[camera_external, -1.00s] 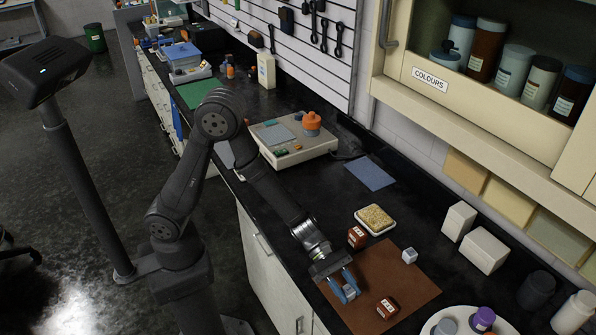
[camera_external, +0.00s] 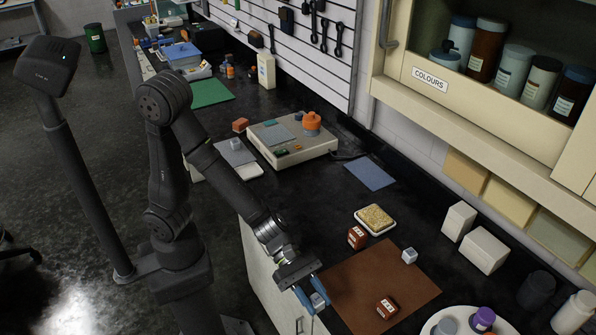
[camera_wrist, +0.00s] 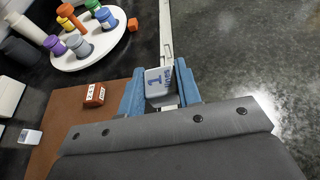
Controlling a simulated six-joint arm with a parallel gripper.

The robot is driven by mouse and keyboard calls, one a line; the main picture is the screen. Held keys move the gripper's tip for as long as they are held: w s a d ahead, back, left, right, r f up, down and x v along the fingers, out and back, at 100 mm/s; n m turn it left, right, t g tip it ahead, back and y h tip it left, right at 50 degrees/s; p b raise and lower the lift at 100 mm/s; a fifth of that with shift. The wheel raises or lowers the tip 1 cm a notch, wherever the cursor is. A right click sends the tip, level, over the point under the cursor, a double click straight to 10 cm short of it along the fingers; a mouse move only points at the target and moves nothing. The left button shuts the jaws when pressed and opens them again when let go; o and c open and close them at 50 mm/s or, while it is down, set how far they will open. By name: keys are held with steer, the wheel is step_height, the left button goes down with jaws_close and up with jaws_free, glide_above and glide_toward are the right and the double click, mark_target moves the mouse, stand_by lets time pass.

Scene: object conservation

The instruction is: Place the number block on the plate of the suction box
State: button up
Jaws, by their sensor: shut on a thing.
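My gripper (camera_external: 312,299) has blue fingers and is shut on a pale grey number block (camera_external: 318,299). In the wrist view the block (camera_wrist: 160,79) sits between the fingers (camera_wrist: 160,95) and shows a blue "1" with small writing. It is held past the left side of the brown mat, by the counter's front edge. The suction box (camera_external: 318,146) is a beige box farther back on the counter, with an orange knob on top. Its grey-blue plate (camera_external: 278,134) lies flat on the left of the top and looks bare. Block and box are far apart.
A round white stand (camera_wrist: 88,50) holds coloured pots. A grey mat with a small pale block (camera_external: 235,144) lies left of the box.

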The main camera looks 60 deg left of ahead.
steer(key=w+a+r+n+t+y, duration=0.25)
steer(key=w+a+n+t, duration=0.25)
steer(key=w+a, duration=1.1)
steer(key=w+a+r+n+t+y, duration=0.1)
steer(key=w+a+n+t+y, duration=0.3)
steer(key=w+a, duration=1.1)
steer(key=w+a+r+n+t+y, duration=0.1)
steer(key=w+a+n, duration=0.1)
steer(key=a, duration=0.8)
steer(key=w+a+r+n+t+y, duration=0.1)
steer(key=w+a+n+t+y, duration=0.15)
steer(key=a, duration=0.65)
steer(key=n+y, duration=0.3)
steer(key=n, duration=0.1)
glide_above(279, 134)
steer(key=shift+m, duration=0.25)
step_height(279, 134, down, 6)
steer(key=shift+w+r, duration=0.15)
steer(key=shift+r, duration=0.1)
steer(key=shift+a+f, duration=0.15)
steer(key=shift+f, duration=2)
